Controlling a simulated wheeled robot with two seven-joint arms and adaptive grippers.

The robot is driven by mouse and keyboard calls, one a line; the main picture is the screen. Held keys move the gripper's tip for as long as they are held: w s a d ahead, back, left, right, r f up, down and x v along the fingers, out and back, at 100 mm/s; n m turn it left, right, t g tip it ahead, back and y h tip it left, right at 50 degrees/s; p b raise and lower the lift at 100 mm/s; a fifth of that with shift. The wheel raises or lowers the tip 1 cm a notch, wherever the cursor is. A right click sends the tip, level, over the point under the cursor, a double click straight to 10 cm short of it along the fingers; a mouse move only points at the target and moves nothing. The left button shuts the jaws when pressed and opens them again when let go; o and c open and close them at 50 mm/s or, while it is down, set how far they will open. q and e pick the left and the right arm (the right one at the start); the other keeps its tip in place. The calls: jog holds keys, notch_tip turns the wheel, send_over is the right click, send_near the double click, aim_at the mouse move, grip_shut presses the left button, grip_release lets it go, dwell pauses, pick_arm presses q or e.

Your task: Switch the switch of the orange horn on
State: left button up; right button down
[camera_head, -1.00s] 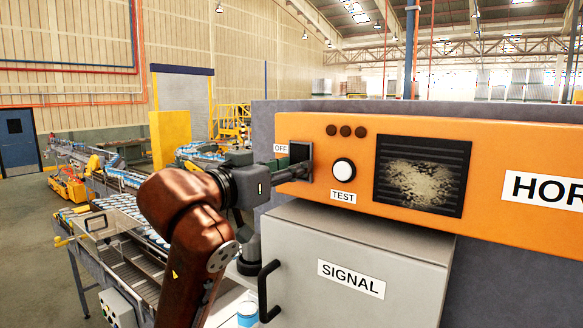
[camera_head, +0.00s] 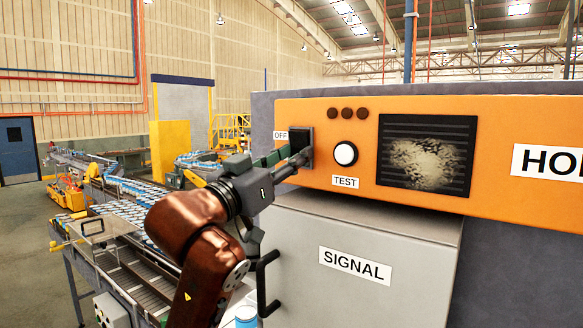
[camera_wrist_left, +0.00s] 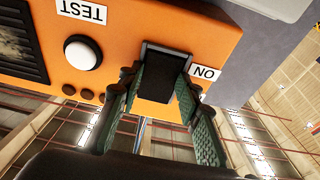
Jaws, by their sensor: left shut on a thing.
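The orange horn panel (camera_head: 355,185) fills the right of the head view, and its orange face also shows in the wrist view (camera_wrist_left: 130,20). My left gripper (camera_head: 297,158) is tilted upward and shut on the switch. Its green-padded fingers hide part of the switch. My right gripper is not in view.
A white TEST button (camera_head: 345,154) and a dark grille (camera_head: 425,158) are right of the switch. Below is a grey SIGNAL cabinet (camera_head: 390,235) with a black handle (camera_head: 265,285) close to my arm. Conveyors (camera_head: 120,215) stand at the left.

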pick_arm(q)
jog(key=shift+w+f, duration=0.1)
jog(key=shift+f, duration=0.05)
jog(key=o, duration=1.2)
jog(key=shift+d, duration=0.1)
jog(key=shift+c, duration=0.2)
jog(key=shift+s, duration=0.2)
jog(key=v, duration=1.1)
jog(key=shift+s+a, duration=0.25)
jog(key=shift+a, duration=0.05)
